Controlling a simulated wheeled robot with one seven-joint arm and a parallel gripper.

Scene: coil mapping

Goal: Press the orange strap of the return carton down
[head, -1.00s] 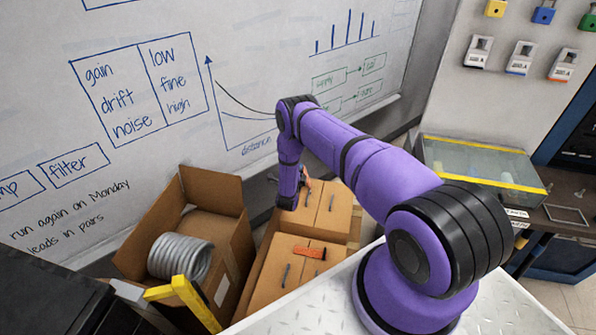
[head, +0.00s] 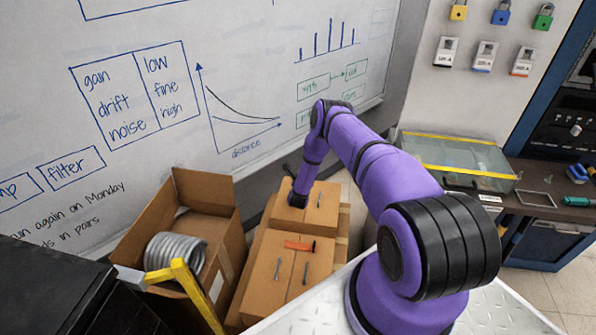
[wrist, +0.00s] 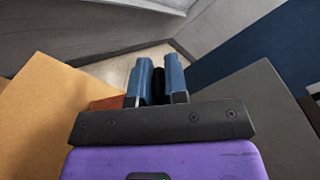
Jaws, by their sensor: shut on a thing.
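Two closed brown cartons stand one behind the other in the head view: a front carton (head: 262,283) and a back carton (head: 325,214). An orange strap (head: 299,245) with a dark end lies across the front carton's top near its far edge. I cannot tell which carton is the return one. My purple arm reaches down over the back carton, and its lower end hides part of that carton's top. In the wrist view my gripper (wrist: 158,72) has blue fingers close together around a dark thing (wrist: 158,88). A brown-orange patch (wrist: 104,103) shows left of the fingers.
An open carton (head: 222,232) with a grey coil (head: 176,256) stands to the left. A yellow bar (head: 185,278) is in front of it. A whiteboard (head: 250,60) rises behind. A clear-lidded case (head: 455,160) sits on a bench at right.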

